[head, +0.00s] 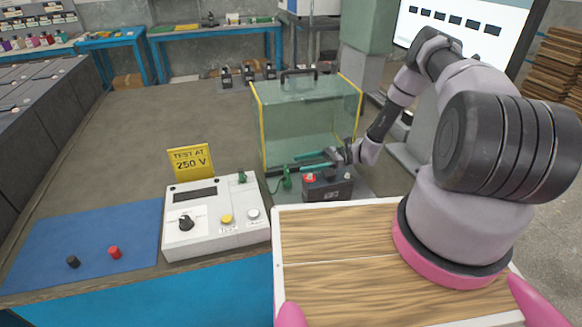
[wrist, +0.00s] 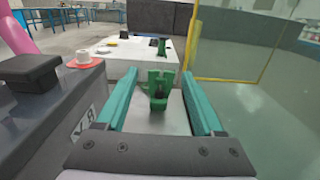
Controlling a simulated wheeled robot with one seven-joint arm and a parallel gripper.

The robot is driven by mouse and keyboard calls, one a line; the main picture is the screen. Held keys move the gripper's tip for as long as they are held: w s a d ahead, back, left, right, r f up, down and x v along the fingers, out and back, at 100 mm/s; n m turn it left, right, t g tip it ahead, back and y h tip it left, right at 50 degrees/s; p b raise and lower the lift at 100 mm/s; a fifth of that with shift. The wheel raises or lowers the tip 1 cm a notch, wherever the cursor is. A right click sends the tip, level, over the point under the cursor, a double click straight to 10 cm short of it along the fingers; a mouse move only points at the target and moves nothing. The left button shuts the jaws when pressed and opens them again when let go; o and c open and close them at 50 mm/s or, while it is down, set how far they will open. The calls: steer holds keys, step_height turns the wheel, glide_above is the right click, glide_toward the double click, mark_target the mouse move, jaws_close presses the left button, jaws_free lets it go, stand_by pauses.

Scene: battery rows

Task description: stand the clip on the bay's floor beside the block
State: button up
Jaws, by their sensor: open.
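The green clip (head: 287,183) stands upright on the grey bay floor (head: 352,204), just left of the dark block (head: 327,189), with a small gap seen between them. The block has a red ring and a white post on top; it also shows at the left of the wrist view (wrist: 40,105). My gripper (head: 299,162) is open, its teal fingers pointing left. In the wrist view, the clip (wrist: 158,82) shows between the fingertips (wrist: 157,82), with gaps on both sides. The clip's foot is partly hidden there.
A glass enclosure (head: 305,120) with yellow edges stands close behind the gripper. A white tester (head: 208,235) with another green clip (head: 241,177) on it is to the left. A yellow sign (head: 190,161) stands behind the tester. A blue mat (head: 85,240) lies farther left.

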steer(key=d, duration=0.2)
steer(key=w+d, duration=0.1)
steer(key=d, duration=0.2)
steer(key=shift+w+d, duration=0.1)
steer(key=shift+d, duration=0.25)
steer(key=shift+r, duration=0.1)
